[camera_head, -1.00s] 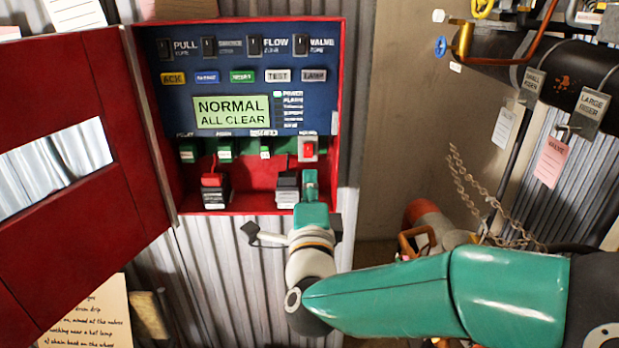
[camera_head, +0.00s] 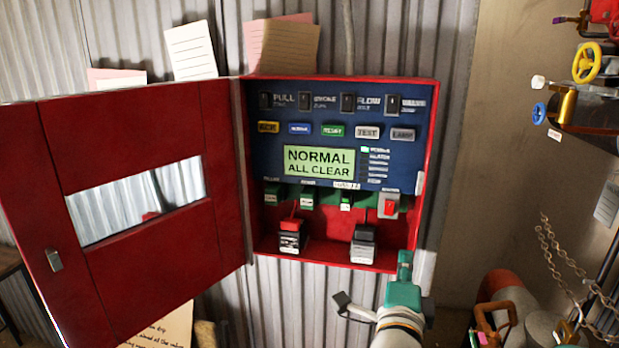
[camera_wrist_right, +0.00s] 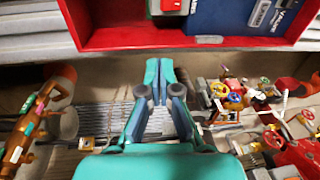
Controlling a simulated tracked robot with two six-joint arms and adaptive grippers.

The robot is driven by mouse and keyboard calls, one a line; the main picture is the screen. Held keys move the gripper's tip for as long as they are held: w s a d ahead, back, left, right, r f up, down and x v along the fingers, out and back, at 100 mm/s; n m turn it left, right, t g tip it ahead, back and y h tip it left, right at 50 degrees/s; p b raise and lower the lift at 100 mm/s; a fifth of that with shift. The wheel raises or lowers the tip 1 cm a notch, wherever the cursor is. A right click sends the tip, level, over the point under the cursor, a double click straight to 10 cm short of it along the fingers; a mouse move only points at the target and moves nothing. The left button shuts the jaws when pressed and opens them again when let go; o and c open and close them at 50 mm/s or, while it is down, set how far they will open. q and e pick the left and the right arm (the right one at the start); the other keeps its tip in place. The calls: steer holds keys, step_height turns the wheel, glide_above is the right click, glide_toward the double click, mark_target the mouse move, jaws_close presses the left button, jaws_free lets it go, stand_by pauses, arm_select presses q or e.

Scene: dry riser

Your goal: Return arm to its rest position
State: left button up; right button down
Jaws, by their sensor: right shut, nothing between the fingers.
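My right gripper (camera_head: 404,268) is teal and stands just below and in front of the lower right corner of the red alarm panel box (camera_head: 433,150). In the right wrist view my right gripper (camera_wrist_right: 158,82) has its fingertips together with nothing between them. The box's lower edge (camera_wrist_right: 180,38) lies beyond the fingertips there. Most of my right arm is below the head picture's edge. My left gripper is not in view.
The red door (camera_head: 120,240) stands open to the left. The screen (camera_head: 319,161) reads NORMAL ALL CLEAR. Two battery-like blocks (camera_head: 362,248) sit in the box bottom. Valves (camera_head: 586,62) and chains (camera_head: 565,265) are at the right. The wall right of the box is bare.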

steer(key=w+d+f+n+g+y+p, duration=0.1)
steer(key=d+f+n+g+y+p, duration=0.25)
steer(key=f, duration=1.55)
steer(key=s+a+f+n+g+y, duration=0.1)
steer(key=s+f+n+g, duration=0.2)
steer(key=f, duration=0.5)
steer(key=s+f+n+g+y, duration=0.1)
steer(key=s+f+n+g, duration=0.15)
steer(key=s+f, duration=0.45)
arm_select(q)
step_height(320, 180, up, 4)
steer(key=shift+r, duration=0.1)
arm_select(e)
steer(key=s+a+f+n+g+y, duration=0.2)
steer(key=s+a+f+n+g, duration=0.2)
steer(key=s, duration=0.4)
steer(key=s+a+f+n+g+y, duration=0.3)
steer(key=s+a+f+n+g, duration=0.1)
steer(key=s, duration=0.5)
step_height(320, 180, down, 3)
steer(key=shift+a+r+n+g, duration=0.15)
steer(key=shift+a+n+g, duration=0.15)
steer(key=shift+a+n, duration=0.65)
steer(key=shift+d+n+y, duration=0.25)
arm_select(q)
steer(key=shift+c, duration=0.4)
